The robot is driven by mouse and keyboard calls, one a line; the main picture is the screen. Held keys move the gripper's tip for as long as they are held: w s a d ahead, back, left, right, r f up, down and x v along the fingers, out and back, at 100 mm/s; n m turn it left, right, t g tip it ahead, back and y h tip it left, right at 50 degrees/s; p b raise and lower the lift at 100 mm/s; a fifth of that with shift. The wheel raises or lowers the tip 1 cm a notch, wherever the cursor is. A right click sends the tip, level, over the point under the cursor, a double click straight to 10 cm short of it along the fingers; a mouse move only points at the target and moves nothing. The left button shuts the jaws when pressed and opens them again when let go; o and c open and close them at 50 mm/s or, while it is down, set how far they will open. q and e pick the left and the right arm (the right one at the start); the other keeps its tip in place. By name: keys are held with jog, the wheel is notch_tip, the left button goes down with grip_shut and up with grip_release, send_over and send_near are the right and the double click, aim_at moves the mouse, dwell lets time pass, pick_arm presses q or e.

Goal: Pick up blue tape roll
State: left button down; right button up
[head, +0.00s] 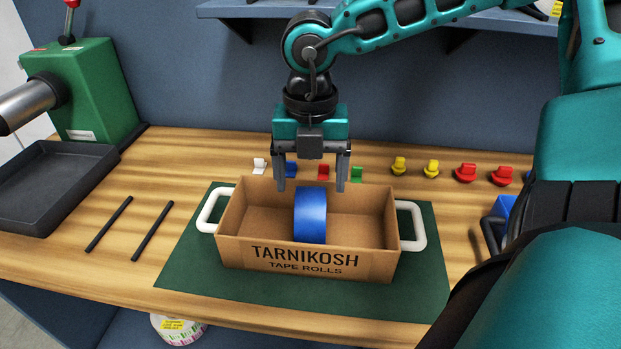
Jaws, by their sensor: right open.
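The blue tape roll (311,215) stands on edge inside an open cardboard box (305,258) marked "TARNIKOSH TAPE ROLLS". It is near the middle of the box, and the rest of the box looks empty. My right gripper (311,186) points down over the box with its jaws open. Its two fingers appear on either side of the roll's top, wider than the roll. I cannot tell how far above or behind the roll the fingertips are. Nothing is between the fingers that I can see as held. My left gripper is not in view.
The box has white side handles (411,226) and sits on a green mat (420,290). Several coloured knobs (466,173) line the table's back. Two black rods (152,231), a dark tray (50,180) and a green machine (90,88) are left. A shelf (480,20) hangs behind.

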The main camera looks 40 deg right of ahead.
notch_tip(320, 180, down, 2)
jog(key=shift+f, duration=0.1)
grip_shut()
dwell(0.9)
